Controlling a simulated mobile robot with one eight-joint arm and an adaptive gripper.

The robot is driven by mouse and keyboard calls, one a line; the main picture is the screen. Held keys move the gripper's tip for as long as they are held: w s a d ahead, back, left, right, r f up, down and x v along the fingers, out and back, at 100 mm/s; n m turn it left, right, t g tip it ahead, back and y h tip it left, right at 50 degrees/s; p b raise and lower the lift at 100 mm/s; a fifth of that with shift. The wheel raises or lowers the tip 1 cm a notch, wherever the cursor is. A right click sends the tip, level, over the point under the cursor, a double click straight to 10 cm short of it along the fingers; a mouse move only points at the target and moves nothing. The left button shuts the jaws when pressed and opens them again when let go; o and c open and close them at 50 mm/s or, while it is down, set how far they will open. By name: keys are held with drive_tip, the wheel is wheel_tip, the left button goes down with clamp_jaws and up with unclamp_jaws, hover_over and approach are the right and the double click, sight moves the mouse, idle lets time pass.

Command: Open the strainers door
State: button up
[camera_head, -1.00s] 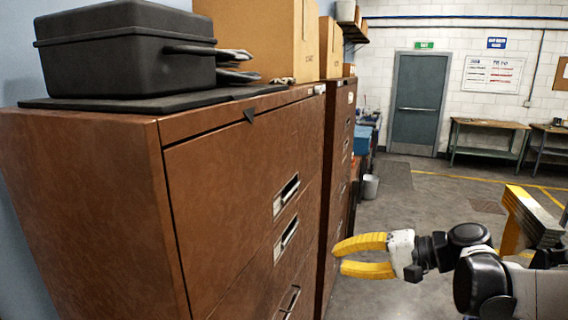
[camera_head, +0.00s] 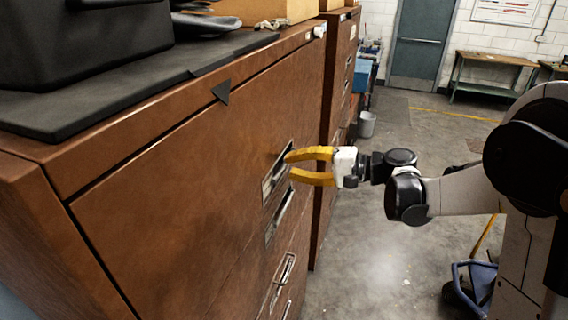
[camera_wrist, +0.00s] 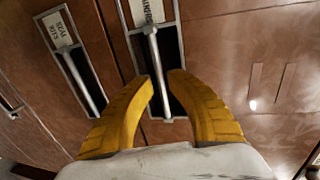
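The strainers door is the upper brown front (camera_head: 190,165) of the near cabinet, and it is closed. Its recessed metal handle (camera_head: 272,186) is partly behind my fingers in the head view. In the wrist view, the handle bar (camera_wrist: 156,62) runs below a label (camera_wrist: 146,10) whose visible letters fit "strainers". My gripper (camera_head: 290,166) has two yellow fingers and is open at the handle. In the wrist view, the fingertips of my gripper (camera_wrist: 162,80) lie on either side of the bar's lower end. I cannot tell whether they touch it.
A second handle (camera_head: 281,217) sits just below, with its own label (camera_wrist: 58,30) in the wrist view. A black case (camera_head: 85,40) stands on a dark mat (camera_head: 110,95) on the cabinet top. Bare floor (camera_head: 400,255) lies right of the cabinet.

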drive_tip(key=shift+x, duration=1.2)
clamp_jaws()
